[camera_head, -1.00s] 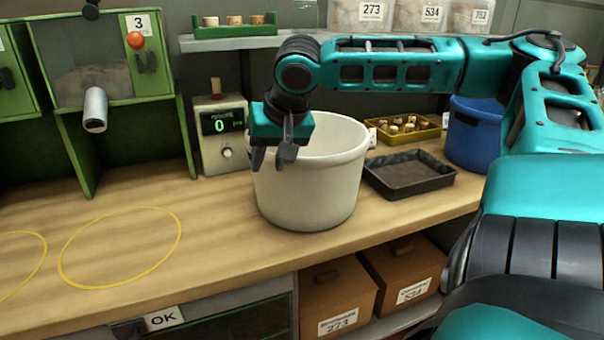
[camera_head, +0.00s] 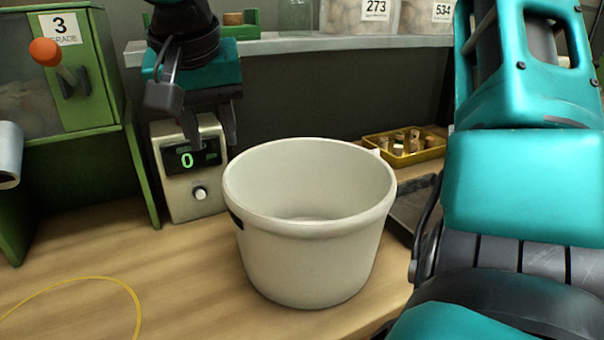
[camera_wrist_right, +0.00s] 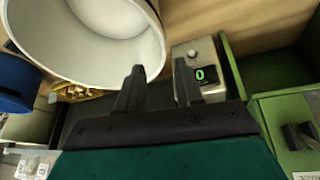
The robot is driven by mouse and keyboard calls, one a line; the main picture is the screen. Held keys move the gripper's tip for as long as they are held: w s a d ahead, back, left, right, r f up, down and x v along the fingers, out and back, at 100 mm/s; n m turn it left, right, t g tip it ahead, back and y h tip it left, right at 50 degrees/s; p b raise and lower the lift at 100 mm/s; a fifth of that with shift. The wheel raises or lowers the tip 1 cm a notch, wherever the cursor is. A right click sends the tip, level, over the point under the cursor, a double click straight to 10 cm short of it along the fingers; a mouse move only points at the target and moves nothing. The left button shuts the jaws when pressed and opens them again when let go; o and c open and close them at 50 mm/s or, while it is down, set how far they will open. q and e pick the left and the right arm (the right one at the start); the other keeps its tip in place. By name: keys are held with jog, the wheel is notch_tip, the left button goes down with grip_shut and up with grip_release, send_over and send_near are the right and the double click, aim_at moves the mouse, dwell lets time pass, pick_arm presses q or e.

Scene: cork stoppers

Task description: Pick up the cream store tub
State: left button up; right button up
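The cream store tub (camera_head: 308,245) stands upright on the wooden bench in the head view, its open mouth showing an empty-looking inside. A dark mark sits on its left side, below the rim. In the right wrist view the tub (camera_wrist_right: 105,68) fills the upper left. My right gripper (camera_head: 212,138) is open and empty, fingers pointing down, up and left of the tub's rim, in front of the display box. In the right wrist view the two fingers (camera_wrist_right: 160,72) are apart with nothing held; the left one overlaps the rim's edge. Contact cannot be told. My left gripper is not in view.
A display box (camera_head: 186,200) reading 0 stands left of the tub. A yellow tray of corks (camera_head: 403,158) and a dark tray (camera_head: 408,205) lie right of it. A shelf (camera_head: 300,43) runs behind. Clear bench (camera_head: 180,285) lies front left, with a yellow ring.

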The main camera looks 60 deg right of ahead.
aim_at(228, 185)
jog(key=x, duration=0.4)
jog(key=b+x, duration=0.1)
jog(key=x, duration=0.3)
jog(key=b+x, duration=0.1)
jog(key=x, duration=0.3)
jog(key=shift+s+f, duration=0.3)
jog(key=shift+f, duration=0.2)
grip_shut()
dwell(0.8)
